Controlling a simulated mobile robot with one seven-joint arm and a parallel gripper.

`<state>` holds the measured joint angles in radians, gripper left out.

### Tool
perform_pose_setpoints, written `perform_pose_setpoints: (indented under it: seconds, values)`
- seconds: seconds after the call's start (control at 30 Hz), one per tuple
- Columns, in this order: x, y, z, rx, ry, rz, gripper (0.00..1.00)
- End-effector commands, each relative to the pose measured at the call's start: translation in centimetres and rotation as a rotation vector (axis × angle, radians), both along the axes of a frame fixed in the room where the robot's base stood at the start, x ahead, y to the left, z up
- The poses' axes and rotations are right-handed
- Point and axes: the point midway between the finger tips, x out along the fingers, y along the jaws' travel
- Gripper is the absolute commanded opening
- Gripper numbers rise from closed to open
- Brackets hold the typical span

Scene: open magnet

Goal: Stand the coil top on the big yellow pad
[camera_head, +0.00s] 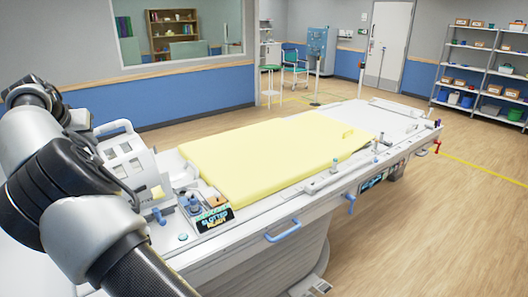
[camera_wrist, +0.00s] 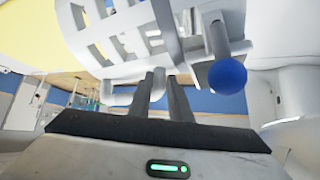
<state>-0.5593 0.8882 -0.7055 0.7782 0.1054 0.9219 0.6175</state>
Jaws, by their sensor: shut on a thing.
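The coil top, a white curved shell with rectangular slots, shows in the head view (camera_head: 122,160) at the left end of the patient table, left of the yellow pad. It fills the upper middle of the wrist view (camera_wrist: 120,42). My gripper (camera_wrist: 163,88) is shut on the coil top's white handle bar, its two dark fingers reaching up to it. In the head view my arm hides the gripper and part of the coil top. The big yellow pad (camera_head: 270,155) lies flat and bare on the table; a yellow surface, likely the pad, shows in the wrist view (camera_wrist: 28,35).
A blue ball knob (camera_wrist: 227,77) on a grey stem is close to my fingers. A small tray with a blue item (camera_head: 195,204) and a lettered sign (camera_head: 214,219) stand at the pad's near left corner. Blue handles (camera_head: 283,232) line the table's near side.

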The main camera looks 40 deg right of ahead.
Motion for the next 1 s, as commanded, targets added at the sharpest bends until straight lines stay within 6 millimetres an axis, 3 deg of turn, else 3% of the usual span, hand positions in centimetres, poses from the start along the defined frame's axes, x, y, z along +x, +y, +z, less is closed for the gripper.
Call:
perform_pose_setpoints:
  seconds: [0.37,1.0]
  values:
    - [-3.7,-1.6,-2.6,0.003,-0.002,0.052,0.0]
    - [-16.7,-7.6,-14.1,0.003,-0.005,0.248,0.0]
